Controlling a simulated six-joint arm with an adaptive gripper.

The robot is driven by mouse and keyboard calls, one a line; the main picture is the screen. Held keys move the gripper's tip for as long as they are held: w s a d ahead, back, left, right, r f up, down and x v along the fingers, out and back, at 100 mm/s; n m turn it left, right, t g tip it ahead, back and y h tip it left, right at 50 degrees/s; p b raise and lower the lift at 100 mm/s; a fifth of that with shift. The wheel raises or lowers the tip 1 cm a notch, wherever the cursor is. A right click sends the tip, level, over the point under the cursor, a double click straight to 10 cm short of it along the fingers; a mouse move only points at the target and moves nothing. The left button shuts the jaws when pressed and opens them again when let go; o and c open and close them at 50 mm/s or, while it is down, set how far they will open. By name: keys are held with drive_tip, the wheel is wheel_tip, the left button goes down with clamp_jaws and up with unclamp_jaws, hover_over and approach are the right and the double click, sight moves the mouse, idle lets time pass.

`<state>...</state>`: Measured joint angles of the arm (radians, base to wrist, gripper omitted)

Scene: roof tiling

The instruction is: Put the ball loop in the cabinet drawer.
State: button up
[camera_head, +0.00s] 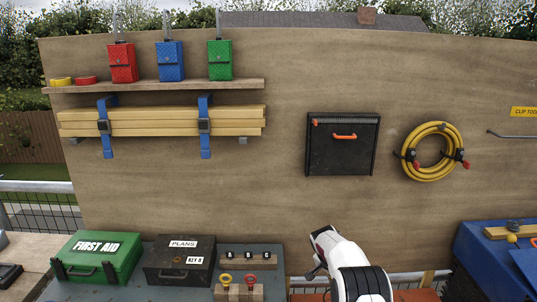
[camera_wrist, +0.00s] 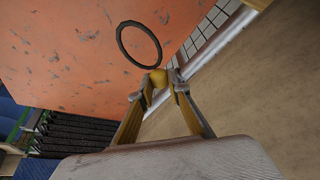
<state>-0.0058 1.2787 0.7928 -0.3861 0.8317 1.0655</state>
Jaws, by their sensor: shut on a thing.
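The ball loop shows in the wrist view as a yellow ball (camera_wrist: 158,77) with a dark, thin ring (camera_wrist: 121,43). My gripper (camera_wrist: 160,84) is shut on the ball, and the ring stands out beyond the fingertips. The loop is over or in front of a worn orange surface (camera_wrist: 70,50); I cannot tell the gap. In the head view my arm is at the bottom middle, and the fingertips and ball loop cannot be made out. A bit of orange surface (camera_head: 308,297) shows beside the arm. I cannot clearly identify a cabinet drawer.
A black wall box (camera_head: 325,160) with an orange handle hangs beside a coiled yellow hose (camera_head: 408,145). A green first aid box (camera_head: 95,263) and a black plans box (camera_head: 178,270) stand at left. A blue case (camera_head: 480,265) is at right. A railing crosses below the board.

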drive_tip(key=shift+s+a+f+n+y, duration=0.2)
drive_tip(key=shift+s+a+f+n, duration=0.15)
drive_tip(key=shift+s+f+n, duration=0.35)
drive_tip(key=shift+s+a+f+n+y, duration=0.2)
drive_tip(key=shift+s+a+f+n, duration=0.2)
drive_tip(key=shift+f, duration=0.45)
drive_tip(key=shift+s+a+f+n+t, duration=0.3)
drive_tip(key=shift+s+f+n, duration=0.1)
drive_tip(key=shift+s, duration=0.1)
drive_tip(key=shift+s+a+n+y, duration=0.2)
drive_tip(key=shift+s+a+n, duration=0.15)
drive_tip(key=shift+s, duration=0.15)
drive_tip(key=shift+s+a+n+y, duration=0.2)
drive_tip(key=shift+s+n, duration=0.15)
drive_tip(key=shift+s, duration=0.15)
drive_tip(key=s+a+r+n+y, duration=0.1)
drive_tip(key=s+a+r+n, duration=0.1)
drive_tip(key=s+r, duration=0.9)
drive_tip(key=s+a+r+n, duration=0.1)
drive_tip(key=s+r+n, duration=0.2)
drive_tip(key=s+r, duration=0.8)
drive_tip(key=s, duration=0.3)
drive_tip(key=shift+a+r+t+y, duration=0.25)
drive_tip(key=shift+a+t+y, duration=0.15)
